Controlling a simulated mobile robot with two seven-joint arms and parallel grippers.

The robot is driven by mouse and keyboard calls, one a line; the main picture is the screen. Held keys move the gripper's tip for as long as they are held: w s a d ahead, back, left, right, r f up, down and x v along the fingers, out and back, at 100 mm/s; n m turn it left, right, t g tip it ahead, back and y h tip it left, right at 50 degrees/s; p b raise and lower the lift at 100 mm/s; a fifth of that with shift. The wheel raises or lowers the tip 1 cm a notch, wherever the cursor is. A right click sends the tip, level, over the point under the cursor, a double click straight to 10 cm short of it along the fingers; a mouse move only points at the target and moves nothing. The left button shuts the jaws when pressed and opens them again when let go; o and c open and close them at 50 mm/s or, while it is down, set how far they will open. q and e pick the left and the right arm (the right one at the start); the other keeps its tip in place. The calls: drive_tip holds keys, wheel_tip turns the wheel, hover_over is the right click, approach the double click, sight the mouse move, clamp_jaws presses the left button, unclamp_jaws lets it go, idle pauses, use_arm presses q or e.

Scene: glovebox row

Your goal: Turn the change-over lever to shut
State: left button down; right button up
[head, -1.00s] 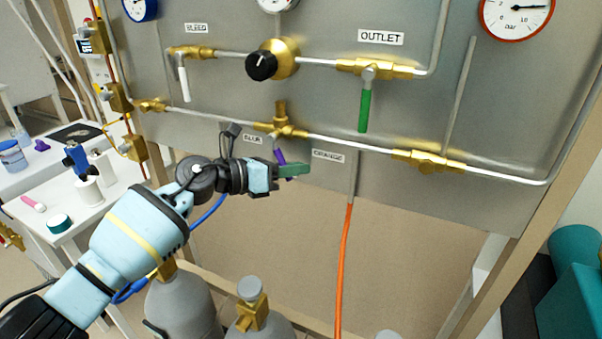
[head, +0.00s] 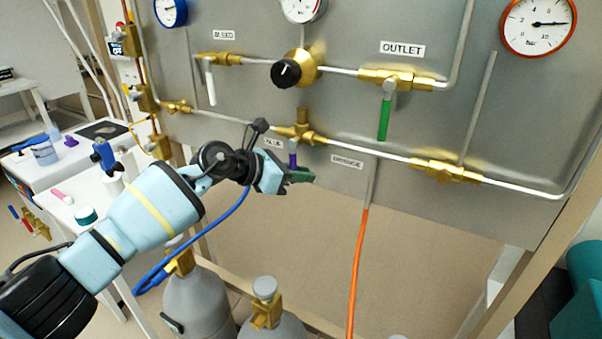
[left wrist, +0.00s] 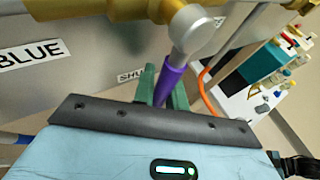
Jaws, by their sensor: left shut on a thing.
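The change-over lever (head: 293,160) is purple with a pale hub and hangs about straight down from its brass valve (head: 301,131) on the grey panel. My left gripper (head: 299,176) has its green fingers around the lever's lower part. In the left wrist view the purple lever (left wrist: 168,86) sits between the two green fingers (left wrist: 162,90). A partly hidden label reading "SHU" (left wrist: 130,76) shows behind it, beside the BLUE label (left wrist: 30,55). My right gripper is not in view.
A green outlet lever (head: 384,120) and a white bleed lever (head: 211,88) hang higher on the panel (head: 440,205). A blue hose passes below my left arm; an orange hose (head: 358,260) hangs to the right. Gas cylinders (head: 200,300) stand below.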

use_arm(q)
drive_tip(key=c, duration=1.7)
unclamp_jaws()
drive_tip(key=v, duration=0.7)
drive_tip(key=shift+s+a+r+p, duration=0.1)
drive_tip(key=shift+s+a+p, duration=0.05)
drive_tip(key=shift+a+p, duration=0.2)
